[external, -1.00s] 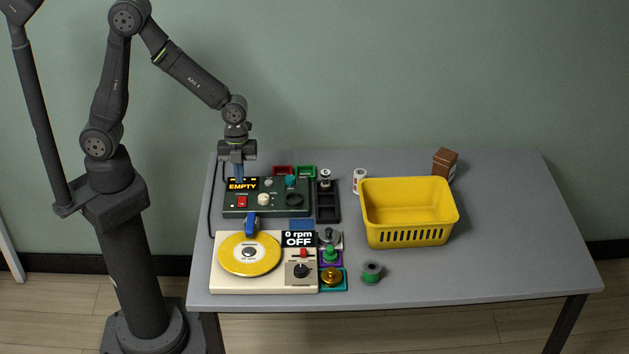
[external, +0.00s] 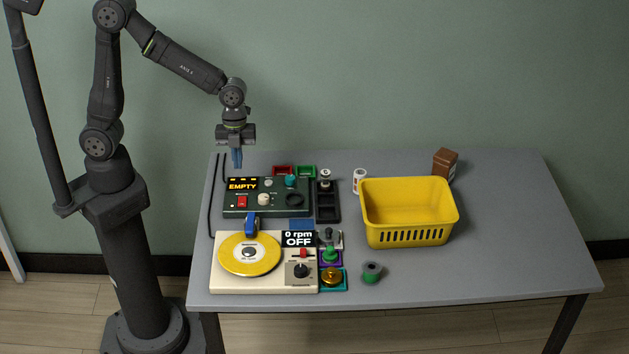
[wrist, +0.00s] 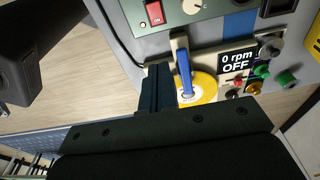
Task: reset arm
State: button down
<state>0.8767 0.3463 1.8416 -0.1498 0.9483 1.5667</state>
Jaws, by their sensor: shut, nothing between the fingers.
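My gripper (external: 237,158) hangs fingers-down above the back left of the table, over the rear edge of a dark green control box (external: 232,202) whose display reads "EMPTY". Its blue fingers are shut with nothing between them. In the wrist view the shut fingers (wrist: 158,88) point toward a cream machine with a yellow disc (wrist: 200,88) and a blue arm. In the external view the cream machine (external: 225,284) stands in front of the green box, and its sign reads "0 rpm OFF".
A yellow basket (external: 408,236) stands mid-table, with a brown box (external: 445,164) behind it and a white-and-red cylinder (external: 359,181) beside it. A grey-and-green spool (external: 372,273) lies in front. Small coloured trays line the machines' right side. The table's right part is clear.

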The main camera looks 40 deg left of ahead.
jog(key=f, duration=0.8)
jog(key=shift+w+a, duration=0.3)
jog(key=shift+a, duration=0.1)
jog(key=shift+d+f, duration=0.1)
jog(key=shift+f, duration=0.25)
jog(key=r, duration=0.6)
jog(key=shift+w+a, duration=0.25)
